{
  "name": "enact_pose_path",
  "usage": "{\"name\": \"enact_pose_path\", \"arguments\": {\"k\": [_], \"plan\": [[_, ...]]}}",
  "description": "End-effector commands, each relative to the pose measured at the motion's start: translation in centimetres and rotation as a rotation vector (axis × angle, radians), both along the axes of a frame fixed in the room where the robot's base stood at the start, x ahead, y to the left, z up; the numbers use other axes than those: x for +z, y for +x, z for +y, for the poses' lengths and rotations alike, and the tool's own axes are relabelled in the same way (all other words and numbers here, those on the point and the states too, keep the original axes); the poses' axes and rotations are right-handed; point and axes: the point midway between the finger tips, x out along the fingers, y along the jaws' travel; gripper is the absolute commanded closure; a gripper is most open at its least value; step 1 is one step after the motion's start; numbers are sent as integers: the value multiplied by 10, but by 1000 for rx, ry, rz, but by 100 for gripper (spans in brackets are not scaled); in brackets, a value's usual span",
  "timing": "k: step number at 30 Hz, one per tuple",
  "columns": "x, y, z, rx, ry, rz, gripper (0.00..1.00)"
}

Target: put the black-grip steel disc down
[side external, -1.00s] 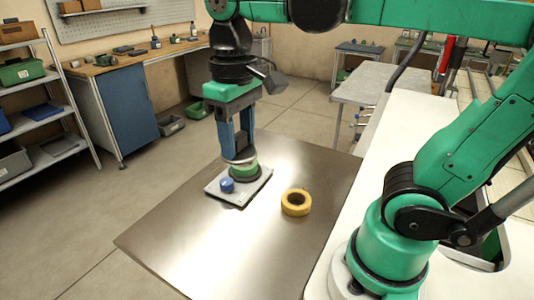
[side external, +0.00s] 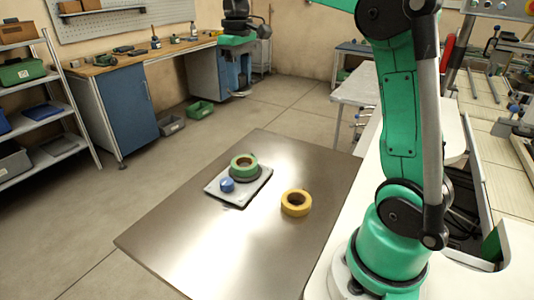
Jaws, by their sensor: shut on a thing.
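My gripper (side external: 240,88) is raised high, at the top of the side external view, well above the table. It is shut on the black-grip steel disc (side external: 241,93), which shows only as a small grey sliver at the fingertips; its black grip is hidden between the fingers. Below it, a green tape reel (side external: 244,161) sits on a dark round base on a pale plate (side external: 256,190). The reel's open centre shows, with nothing lying on top. A blue knob (side external: 227,184) stands on the same plate, left of the reel.
A yellow tape reel (side external: 296,203) lies flat on the brown metal table (side external: 210,245), right of the plate. The table's front and left areas are clear. A white surface (side external: 325,270) borders it on the right. A workbench (side external: 120,70) and shelves stand behind.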

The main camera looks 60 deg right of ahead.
Motion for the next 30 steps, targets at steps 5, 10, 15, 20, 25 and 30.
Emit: {"name": "enact_pose_path", "arguments": {"k": [5,10,15,20,25,30], "plan": [[-43,0,1,0,0,0,100],[-85,0,1,0,0,0,100],[-121,0,1,0,0,0,100],[-138,0,1,0,0,-1,100],[-158,0,1,0,0,-1,100],[-174,0,1,0,0,-1,100]]}}
